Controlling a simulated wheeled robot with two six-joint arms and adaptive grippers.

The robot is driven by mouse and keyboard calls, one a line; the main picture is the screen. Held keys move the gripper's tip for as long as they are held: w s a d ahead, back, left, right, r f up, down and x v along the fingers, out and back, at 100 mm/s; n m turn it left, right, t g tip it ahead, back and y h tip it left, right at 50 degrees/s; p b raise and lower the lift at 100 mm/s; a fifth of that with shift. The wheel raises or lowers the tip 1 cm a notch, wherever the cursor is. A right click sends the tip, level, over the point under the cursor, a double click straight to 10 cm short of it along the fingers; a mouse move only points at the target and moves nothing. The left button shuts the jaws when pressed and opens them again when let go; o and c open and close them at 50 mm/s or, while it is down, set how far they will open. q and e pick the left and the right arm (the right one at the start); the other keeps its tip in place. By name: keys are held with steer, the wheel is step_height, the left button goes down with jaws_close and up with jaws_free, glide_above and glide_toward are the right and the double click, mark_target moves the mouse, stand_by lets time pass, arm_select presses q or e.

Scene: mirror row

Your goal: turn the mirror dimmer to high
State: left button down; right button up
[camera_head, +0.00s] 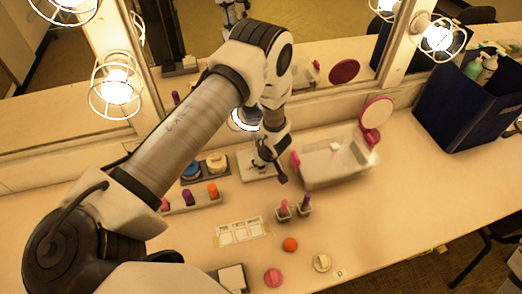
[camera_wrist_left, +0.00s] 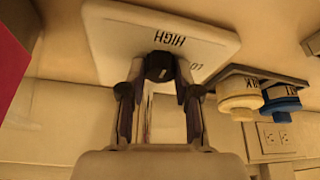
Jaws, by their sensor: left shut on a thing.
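The mirror dimmer is a white plate (camera_wrist_left: 118,38) with a black knob (camera_wrist_left: 157,65) on it. In the left wrist view the word HIGH stands beside the knob, and a partly hidden label, perhaps LO, is to its right. A small pale mark shows on the knob, but I cannot tell which label it points at. My left gripper (camera_wrist_left: 160,92) is shut on the knob, one finger on each side. In the head view the plate (camera_head: 245,166) lies on the counter by the mirror, partly hidden by my left gripper (camera_head: 265,163). My right gripper is not in view.
A white bin (camera_head: 335,165) stands just right of the gripper. Blue and cream jars (camera_head: 215,165) and a lipstick rack (camera_head: 190,203) are to the left. Lit caged bulbs (camera_head: 117,88) line the mirror.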

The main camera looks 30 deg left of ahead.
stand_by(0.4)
arm_select(q)
steer(key=c, duration=0.8)
jaws_free()
steer(key=v, duration=1.2)
steer(key=shift+w, duration=0.1)
